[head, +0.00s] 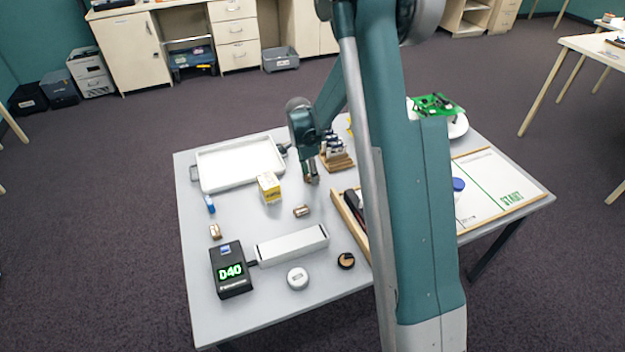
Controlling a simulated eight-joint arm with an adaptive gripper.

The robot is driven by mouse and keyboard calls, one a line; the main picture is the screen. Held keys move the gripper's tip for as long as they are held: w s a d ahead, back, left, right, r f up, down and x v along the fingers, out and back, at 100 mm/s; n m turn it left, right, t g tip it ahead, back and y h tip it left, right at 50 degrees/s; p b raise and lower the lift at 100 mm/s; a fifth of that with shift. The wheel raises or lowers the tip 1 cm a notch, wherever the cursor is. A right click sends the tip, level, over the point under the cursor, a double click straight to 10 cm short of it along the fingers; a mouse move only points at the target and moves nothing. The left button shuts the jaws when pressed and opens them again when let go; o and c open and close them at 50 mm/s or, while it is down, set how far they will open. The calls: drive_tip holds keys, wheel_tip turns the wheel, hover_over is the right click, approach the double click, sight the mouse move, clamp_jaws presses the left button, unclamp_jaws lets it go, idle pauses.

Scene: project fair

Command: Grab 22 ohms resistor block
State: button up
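Two small tan blocks lie on the grey table (190,262). One block (301,210) is near the middle, and the other block (215,231) is near the left edge. Their markings are too small to read, so I cannot tell which is the 22 ohms resistor block. My gripper (311,174) points down over the table, behind the middle block in the picture and apart from it. I see nothing held in it, but its fingers are too small to tell open from shut.
A white tray (240,181), yellow-white box (269,187), blue-capped item (210,204) and wooden rack (338,163) stand around. My arm hides the table's right-centre.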

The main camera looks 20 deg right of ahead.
idle(0.5)
drive_tip(key=c, duration=0.9)
drive_tip(key=shift+c, duration=0.2)
drive_tip(key=shift+r, duration=0.15)
wheel_tip(320, 180, up, 10)
drive_tip(key=p, duration=0.2)
